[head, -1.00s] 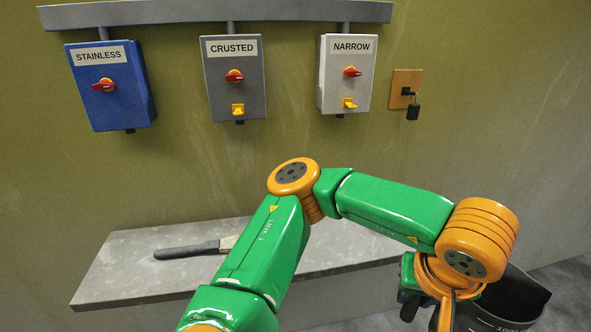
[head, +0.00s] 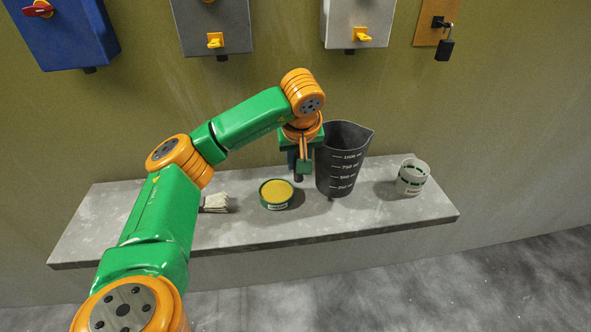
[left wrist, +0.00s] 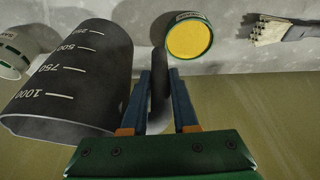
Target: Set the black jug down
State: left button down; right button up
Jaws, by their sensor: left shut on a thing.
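The black jug (head: 342,160) with white volume marks stands upright at the shelf (head: 235,232), between the green tin and the clear cup. I cannot tell whether its base touches the shelf. My left gripper (head: 301,165) is at the jug's left side, shut on its handle. In the left wrist view the jug (left wrist: 80,75) is at the left, with its open rim towards the camera. There the left gripper (left wrist: 160,78) has its two fingers on either side of the dark handle. My right gripper is not in view.
A green tin with yellow contents (head: 277,194) is close left of the gripper. A brush (head: 216,203) lies behind my arm.

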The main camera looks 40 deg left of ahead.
pick_arm(q)
jog(key=shift+d+p+x, duration=0.15)
jog(key=shift+p+x, duration=0.1)
jog(key=shift+x, duration=1.15)
jog(key=shift+d+p+x, duration=0.1)
jog(key=shift+p+x, duration=0.15)
jog(key=shift+x, duration=1.15)
jog(key=c, duration=0.7)
grip_release()
jog(key=v, duration=1.2)
jog(key=shift+s+d+r, duration=0.1)
jog(key=shift+d, duration=0.05)
